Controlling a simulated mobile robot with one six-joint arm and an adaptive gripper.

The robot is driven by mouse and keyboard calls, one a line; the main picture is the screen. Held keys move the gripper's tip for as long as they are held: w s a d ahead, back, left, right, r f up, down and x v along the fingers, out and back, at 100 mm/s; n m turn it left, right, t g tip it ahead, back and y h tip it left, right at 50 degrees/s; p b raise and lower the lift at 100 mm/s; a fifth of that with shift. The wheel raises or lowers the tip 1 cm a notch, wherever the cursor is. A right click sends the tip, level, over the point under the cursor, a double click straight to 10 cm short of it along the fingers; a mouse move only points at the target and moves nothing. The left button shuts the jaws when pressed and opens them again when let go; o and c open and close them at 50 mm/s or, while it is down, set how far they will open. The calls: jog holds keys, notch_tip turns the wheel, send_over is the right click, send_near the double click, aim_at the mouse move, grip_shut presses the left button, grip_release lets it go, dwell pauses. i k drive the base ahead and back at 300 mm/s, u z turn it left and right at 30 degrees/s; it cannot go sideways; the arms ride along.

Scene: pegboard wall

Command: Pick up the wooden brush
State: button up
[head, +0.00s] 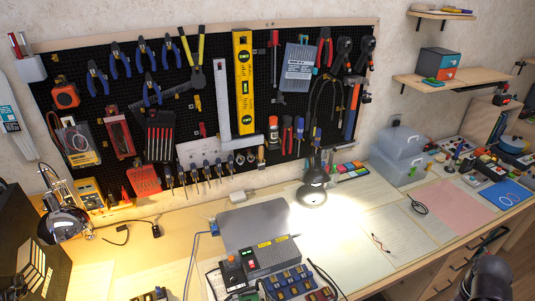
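I cannot make out the wooden brush for certain. A small tool with a light wood-coloured handle (261,153) hangs low on the pegboard, right of the row of screwdrivers, and may be the brush; it is too small to be sure. Dark rounded parts of my arm show at the bottom right corner, in front of the desk edge and far from the pegboard. A dark piece above them, at the desk edge, may be my gripper (490,241). Its fingers are not clear, and I cannot see whether it holds anything.
The black pegboard (205,112) is crowded with pliers, screwdrivers, a yellow level (243,85) and other tools. Below, the desk holds a lit lamp (314,186), a grey laptop-like slab (253,224), electronics and cables. Clear plastic boxes (398,155) stand right. Papers cover the desk's right middle.

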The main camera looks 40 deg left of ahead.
aim_at(261, 166)
jog(key=u, duration=0.3)
jog(key=i, duration=0.7)
jog(key=u, duration=0.75)
jog(key=i, duration=0.5)
jog(key=u, duration=0.35)
